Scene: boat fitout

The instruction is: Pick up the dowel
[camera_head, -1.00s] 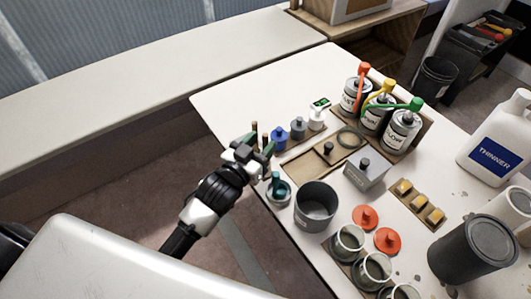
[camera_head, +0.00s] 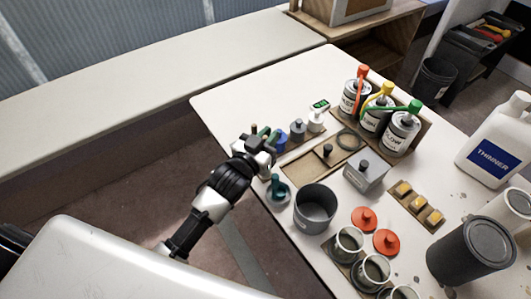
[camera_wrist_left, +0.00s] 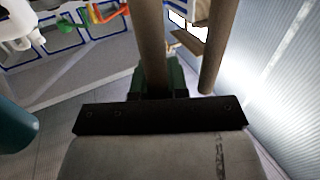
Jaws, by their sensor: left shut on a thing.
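My left gripper (camera_head: 264,140) is at the left edge of the white table, beside the row of small bottles. In the left wrist view its green fingers (camera_wrist_left: 160,80) are shut on a brown wooden dowel (camera_wrist_left: 151,42), which stands between them. A second brown rod (camera_wrist_left: 218,42) stands to the right of it, apart from the fingers. In the head view the gripper hides most of both rods. I cannot tell whether the dowel is clear of its holder. My right gripper is not in view.
Beside the gripper are a blue-capped bottle (camera_head: 281,139) and a teal-handled item (camera_head: 277,187). A grey pot (camera_head: 315,208), labelled cans (camera_head: 400,134), orange lids (camera_head: 386,242) and a thinner jug (camera_head: 493,148) crowd the table (camera_head: 240,98). Its far left is clear.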

